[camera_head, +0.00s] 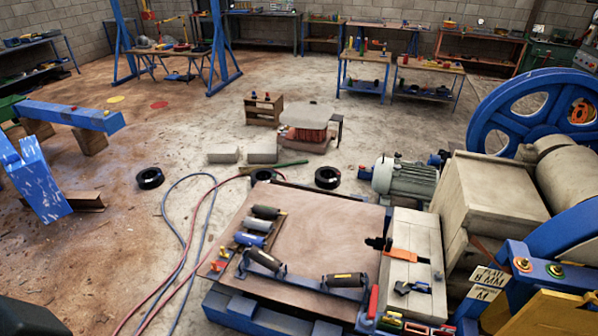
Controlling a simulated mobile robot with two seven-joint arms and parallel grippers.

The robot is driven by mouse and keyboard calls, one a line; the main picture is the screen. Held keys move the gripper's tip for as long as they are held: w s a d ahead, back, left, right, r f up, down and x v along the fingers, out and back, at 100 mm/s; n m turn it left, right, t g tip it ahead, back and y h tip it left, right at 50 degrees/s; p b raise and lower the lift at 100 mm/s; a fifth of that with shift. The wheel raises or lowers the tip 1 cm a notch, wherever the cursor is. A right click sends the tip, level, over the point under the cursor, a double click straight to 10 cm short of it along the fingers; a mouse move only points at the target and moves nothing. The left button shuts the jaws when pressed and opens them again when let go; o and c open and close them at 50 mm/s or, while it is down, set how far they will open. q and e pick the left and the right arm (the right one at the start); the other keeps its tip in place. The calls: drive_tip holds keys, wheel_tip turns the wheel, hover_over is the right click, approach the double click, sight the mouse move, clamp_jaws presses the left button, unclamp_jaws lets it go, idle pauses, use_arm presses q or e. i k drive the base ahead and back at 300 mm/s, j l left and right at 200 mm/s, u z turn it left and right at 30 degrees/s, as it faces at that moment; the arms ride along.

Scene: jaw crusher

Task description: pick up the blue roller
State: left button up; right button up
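A blue roller (248,240) lies near the left edge of a wooden-topped work table (322,228). It is one of several short cylinders there. A silver-and-blue cylinder (258,225) and a dark grey cylinder (268,212) lie just behind it. A dark cylinder with a tan band (265,260) lies just in front of it, near a blue bracket. Another dark cylinder with a yellowish mark (345,280) lies further right on the front bracket. Neither of my grippers is in view.
Pale blocks with orange and black tools (402,254) stand right of the table top. A beige machine with blue flywheels (490,200) fills the right side. Red and blue hoses (180,262) run over the floor at left. The middle of the table top is clear.

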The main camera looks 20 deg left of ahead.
sight(242, 238)
drive_tip(key=u, duration=1)
